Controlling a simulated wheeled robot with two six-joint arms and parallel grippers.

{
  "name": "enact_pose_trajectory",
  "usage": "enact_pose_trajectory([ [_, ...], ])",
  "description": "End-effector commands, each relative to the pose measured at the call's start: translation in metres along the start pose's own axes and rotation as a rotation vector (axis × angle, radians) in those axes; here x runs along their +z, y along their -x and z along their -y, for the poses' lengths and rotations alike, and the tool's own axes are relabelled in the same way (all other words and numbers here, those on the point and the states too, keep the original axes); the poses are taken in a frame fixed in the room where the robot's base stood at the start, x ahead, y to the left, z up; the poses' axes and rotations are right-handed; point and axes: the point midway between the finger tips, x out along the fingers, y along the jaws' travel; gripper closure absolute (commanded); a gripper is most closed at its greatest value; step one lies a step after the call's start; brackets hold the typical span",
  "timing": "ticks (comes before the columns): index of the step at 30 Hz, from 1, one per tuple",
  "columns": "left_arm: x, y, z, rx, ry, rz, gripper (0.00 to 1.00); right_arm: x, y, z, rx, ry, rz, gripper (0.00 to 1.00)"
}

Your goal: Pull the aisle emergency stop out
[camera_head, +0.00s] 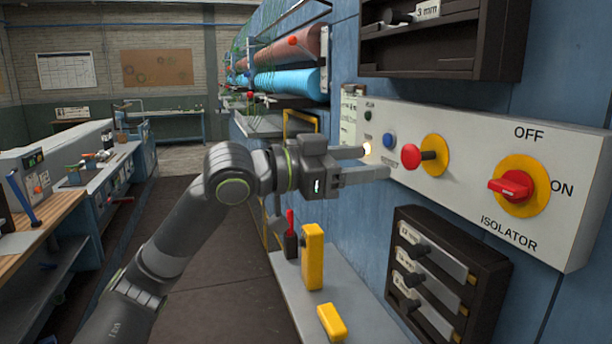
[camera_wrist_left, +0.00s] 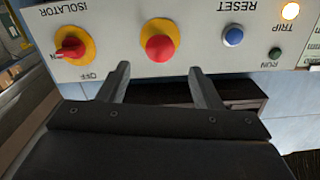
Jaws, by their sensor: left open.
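The emergency stop is a red mushroom button (camera_head: 411,156) on a yellow round plate (camera_head: 436,155), on the white control panel (camera_head: 470,185). In the left wrist view the red button (camera_wrist_left: 159,48) shows beyond and between my fingertips. My left gripper (camera_head: 378,163) is open and empty, its fingers pointing at the panel just left of the button. In the left wrist view the gripper (camera_wrist_left: 158,72) has its two fingers apart, with the button in the gap ahead; whether they touch it I cannot tell. My right gripper is not in view.
On the panel are a red isolator knob (camera_head: 511,186), a blue reset button (camera_head: 389,140) and a lit trip lamp (camera_head: 367,149). A dark rack (camera_head: 440,275) hangs below, a dark shelf (camera_head: 440,45) above. A ledge (camera_head: 300,295) holds yellow items. The aisle floor is clear.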

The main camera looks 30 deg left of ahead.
Motion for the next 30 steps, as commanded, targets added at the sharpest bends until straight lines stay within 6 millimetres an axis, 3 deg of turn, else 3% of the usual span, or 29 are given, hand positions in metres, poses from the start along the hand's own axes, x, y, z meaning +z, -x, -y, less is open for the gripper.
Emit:
enact_pose_trajectory([
  [12, 0.004, 0.036, 0.001, -0.004, -0.004, 0.004, 0.41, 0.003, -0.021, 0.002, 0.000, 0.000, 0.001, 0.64],
  [30, 0.007, 0.074, 0.001, 0.003, -0.004, 0.010, 0.41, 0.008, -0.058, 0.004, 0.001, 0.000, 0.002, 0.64],
])
